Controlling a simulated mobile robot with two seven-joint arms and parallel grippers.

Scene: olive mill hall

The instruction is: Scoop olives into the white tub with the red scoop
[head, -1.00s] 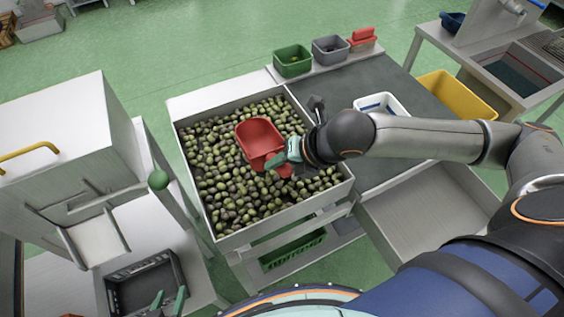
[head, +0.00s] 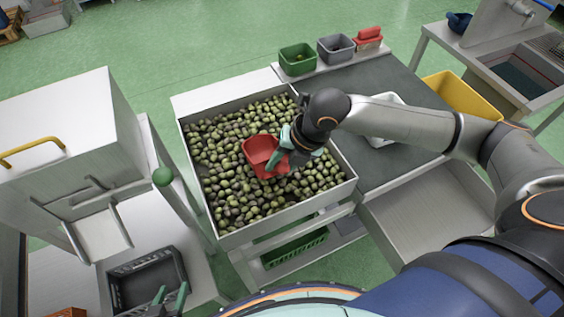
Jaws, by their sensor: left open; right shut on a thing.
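The red scoop (head: 262,150) is at the middle of the metal bin full of olives (head: 230,190). My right gripper (head: 282,157) is shut on the scoop and partly covers it. The scoop's lower edge meets the olives; how deep it sits I cannot tell. The white tub (head: 381,138) stands on the dark worktop to the right of the bin, partly hidden behind my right arm. My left gripper (head: 170,300) is open and empty at the bottom edge, by the black crate.
Green (head: 297,60), grey (head: 336,47) and red (head: 368,39) containers line the worktop's back edge. A yellow tub (head: 462,96) is at the right. A black crate (head: 146,278) and a metal machine (head: 65,140) stand at the left. The bin has raised metal walls.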

